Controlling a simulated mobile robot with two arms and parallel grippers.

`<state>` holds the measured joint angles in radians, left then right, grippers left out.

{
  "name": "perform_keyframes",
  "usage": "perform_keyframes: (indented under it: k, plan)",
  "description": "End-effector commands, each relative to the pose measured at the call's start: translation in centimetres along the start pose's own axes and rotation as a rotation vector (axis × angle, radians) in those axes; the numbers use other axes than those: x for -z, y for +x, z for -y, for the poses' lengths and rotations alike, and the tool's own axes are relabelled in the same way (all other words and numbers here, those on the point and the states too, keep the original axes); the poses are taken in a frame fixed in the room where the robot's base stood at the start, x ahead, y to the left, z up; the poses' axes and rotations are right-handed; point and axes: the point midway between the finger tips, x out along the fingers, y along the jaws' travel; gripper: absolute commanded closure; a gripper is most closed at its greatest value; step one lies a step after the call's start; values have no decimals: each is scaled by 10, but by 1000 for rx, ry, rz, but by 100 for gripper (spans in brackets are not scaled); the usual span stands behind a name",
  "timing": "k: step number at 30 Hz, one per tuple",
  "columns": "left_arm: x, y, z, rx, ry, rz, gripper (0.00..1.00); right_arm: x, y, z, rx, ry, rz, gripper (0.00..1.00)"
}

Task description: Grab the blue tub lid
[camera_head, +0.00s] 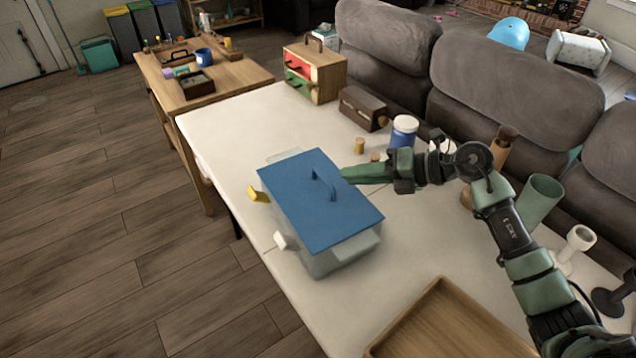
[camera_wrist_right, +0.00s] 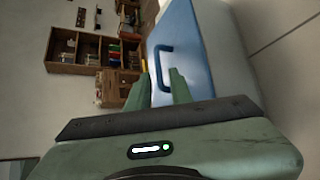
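The blue tub lid (camera_head: 300,215) lies on a translucent tub (camera_head: 325,262) on the white table. A blue arched handle (camera_head: 326,186) stands up from it. A yellow latch (camera_head: 258,194) and a white latch (camera_head: 285,241) stick out from the tub's left side. My right gripper (camera_head: 345,175) reaches in from the right, its fingertips just right of the handle. In the wrist view its two green fingers (camera_wrist_right: 160,72) are apart and empty, pointing toward the handle (camera_wrist_right: 164,62) on the lid (camera_wrist_right: 190,50). Whether they touch it is unclear. My left gripper is out of view.
A wooden tray (camera_head: 450,322) lies at the front. A blue-and-white jar (camera_head: 403,132), a brown box (camera_head: 362,107) and a green cup (camera_head: 539,198) stand along the sofa side (camera_head: 510,85). A wooden drawer unit (camera_head: 325,72) stands at the far end. The table's far left is clear.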

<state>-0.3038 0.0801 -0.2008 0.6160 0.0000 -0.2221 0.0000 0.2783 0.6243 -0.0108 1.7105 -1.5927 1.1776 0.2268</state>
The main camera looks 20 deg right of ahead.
Motion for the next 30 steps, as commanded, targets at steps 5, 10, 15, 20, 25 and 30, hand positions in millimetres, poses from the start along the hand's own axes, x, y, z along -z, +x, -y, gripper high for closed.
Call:
perform_keyframes:
  k: [5,10,15,20,25,30]
  plan:
    - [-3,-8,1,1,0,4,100,-3,21,-4,-4,0,1,79]
    - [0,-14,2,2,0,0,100,-4,48,-4,-4,2,0,79]
    - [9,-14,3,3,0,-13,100,-4,60,-3,-1,-1,1,79]
    - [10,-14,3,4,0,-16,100,-4,60,-2,0,-2,1,79]
    - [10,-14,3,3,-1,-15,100,-4,60,-2,0,-1,1,100]
    - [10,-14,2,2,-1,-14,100,-4,60,-2,0,-1,1,100]
